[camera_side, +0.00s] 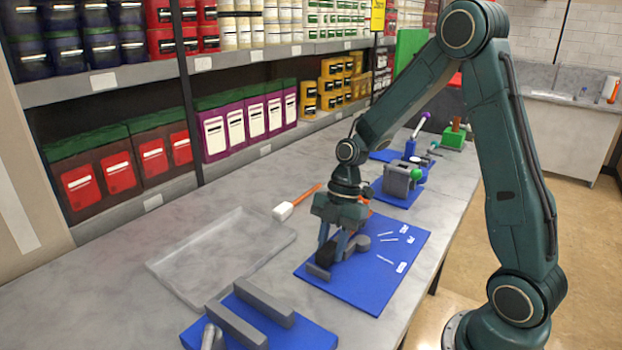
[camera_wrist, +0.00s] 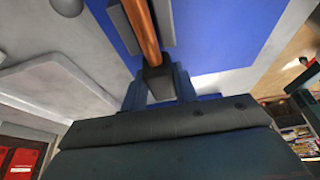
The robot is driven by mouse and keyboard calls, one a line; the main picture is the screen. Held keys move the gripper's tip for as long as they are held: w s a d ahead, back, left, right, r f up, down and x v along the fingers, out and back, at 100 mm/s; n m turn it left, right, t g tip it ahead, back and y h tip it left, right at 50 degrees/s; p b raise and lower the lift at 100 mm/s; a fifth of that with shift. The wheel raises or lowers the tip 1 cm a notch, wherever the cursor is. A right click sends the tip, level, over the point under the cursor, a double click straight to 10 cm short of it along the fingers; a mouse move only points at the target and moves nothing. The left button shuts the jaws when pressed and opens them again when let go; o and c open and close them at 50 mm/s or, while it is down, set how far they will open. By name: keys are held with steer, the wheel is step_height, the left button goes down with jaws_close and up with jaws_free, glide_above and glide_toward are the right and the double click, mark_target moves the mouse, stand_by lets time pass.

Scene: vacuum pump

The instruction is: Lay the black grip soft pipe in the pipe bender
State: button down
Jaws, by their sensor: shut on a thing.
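My gripper (camera_side: 332,256) is shut on the black grip (camera_wrist: 158,82) of the soft pipe, low over the middle blue mat (camera_side: 375,290). The orange-copper pipe (camera_wrist: 143,30) runs away from the grip in the wrist view, with grey bars on both sides of it. In the side view, a grey block (camera_side: 318,271) and a short grey cylinder (camera_side: 362,243) sit on this mat, close by my gripper; they look like the pipe bender. My gripper hides most of the pipe there. I cannot tell whether the pipe touches the bender.
A shallow grey tray (camera_side: 185,268) lies left of the mat. A white-headed mallet (camera_side: 283,211) lies behind it. Two grey bars (camera_side: 236,322) stand on a nearer blue mat. Grey and green fixtures (camera_side: 402,180) stand farther back. Small white pieces lie on the mat's right.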

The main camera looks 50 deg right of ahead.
steer(key=shift+f, duration=0.7)
steer(key=shift+f, duration=0.1)
steer(key=c, duration=1)
jaws_free()
steer(key=shift+d, duration=0.1)
steer(key=v, duration=1.3)
steer(key=shift+r, duration=0.4)
